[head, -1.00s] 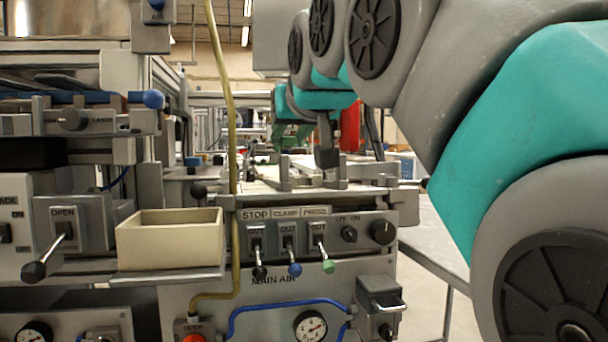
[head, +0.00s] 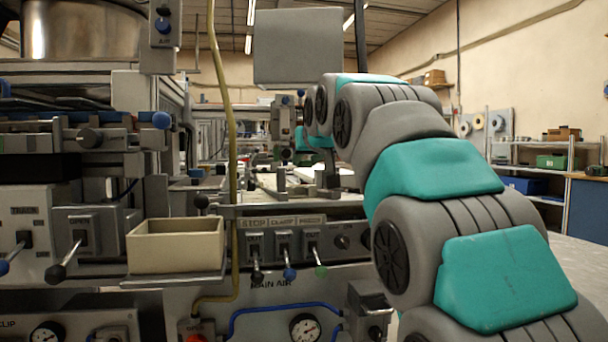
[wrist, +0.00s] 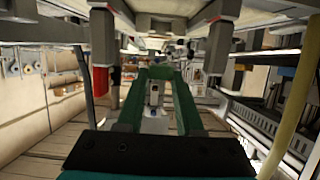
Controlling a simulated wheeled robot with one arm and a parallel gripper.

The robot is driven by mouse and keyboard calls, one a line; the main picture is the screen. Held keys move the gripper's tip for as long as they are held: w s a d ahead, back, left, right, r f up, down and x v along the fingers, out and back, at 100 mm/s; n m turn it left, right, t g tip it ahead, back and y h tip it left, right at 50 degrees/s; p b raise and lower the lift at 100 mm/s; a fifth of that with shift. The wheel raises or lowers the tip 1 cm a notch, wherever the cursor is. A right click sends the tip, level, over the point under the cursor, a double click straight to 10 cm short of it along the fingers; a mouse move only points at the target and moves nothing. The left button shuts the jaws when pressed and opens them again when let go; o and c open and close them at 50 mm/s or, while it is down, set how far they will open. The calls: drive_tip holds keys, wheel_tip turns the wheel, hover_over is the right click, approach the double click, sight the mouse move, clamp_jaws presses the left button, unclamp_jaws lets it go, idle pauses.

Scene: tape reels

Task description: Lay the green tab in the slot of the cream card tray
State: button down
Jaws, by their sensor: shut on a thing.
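My gripper (wrist: 160,73) shows in the wrist view as two dark green fingers rising from a black plate and closing together at the tips. A small green piece, likely the green tab, seems to be between the tips; its edges blend with the fingers. In the head view my arm reaches away into the machine, and the fingertips are too small or hidden to make out. A cream open-topped box (head: 175,247), possibly the card tray, stands on a grey ledge at left of centre. No slot shows in it. My gripper is apart from it.
A control panel (head: 300,240) with several levers is right of the cream box. A yellow hose (head: 231,120) hangs vertically beside it. A lever marked OPEN (head: 75,255) sticks out at left. Grey posts (wrist: 103,50) flank my gripper. Shelves (head: 545,155) stand far right.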

drive_tip(key=w, duration=0.2)
drive_tip(key=w+a, duration=0.1)
drive_tip(key=w, duration=0.1)
drive_tip(key=shift+w+f, duration=0.15)
drive_tip(key=shift+w, duration=0.25)
drive_tip(key=shift+f, duration=1.85)
drive_tip(key=shift+f, duration=0.3)
drive_tip(key=shift+f+b, duration=0.2)
drive_tip(key=shift+b, duration=0.15)
drive_tip(key=c, duration=0.6)
unclamp_jaws()
drive_tip(key=shift+o, duration=0.2)
